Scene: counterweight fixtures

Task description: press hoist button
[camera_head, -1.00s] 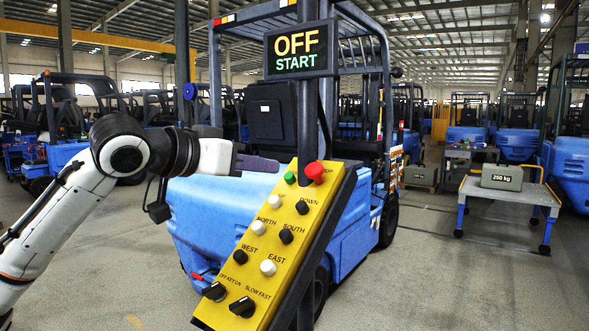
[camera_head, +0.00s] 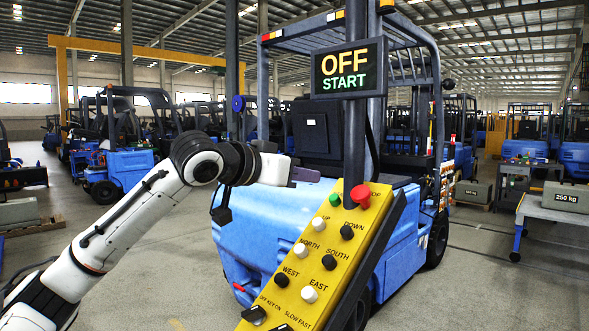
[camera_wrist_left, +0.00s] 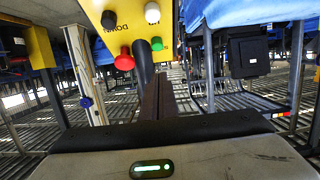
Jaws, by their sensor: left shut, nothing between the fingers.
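A yellow control panel (camera_head: 318,248) stands tilted on a dark post, with labelled black and white buttons. At its top are a green button (camera_head: 335,199) and a red button (camera_head: 360,195). The white UP button (camera_head: 319,224) and black DOWN button (camera_head: 347,232) sit below them. A display (camera_head: 348,69) above reads OFF START. My left gripper (camera_head: 306,174) is shut and empty, just above and left of the green button, apparently apart from it. In the left wrist view its dark fingers (camera_wrist_left: 158,98) point toward the green button (camera_wrist_left: 156,44), with the red button (camera_wrist_left: 124,60) to the left.
A blue forklift (camera_head: 270,225) stands close behind the panel. A 250 kg weight (camera_head: 566,197) rests on a cart (camera_head: 535,207) at the right. Grey blocks (camera_head: 18,212) lie on pallets at the left. Open floor lies between the left blocks and the forklift.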

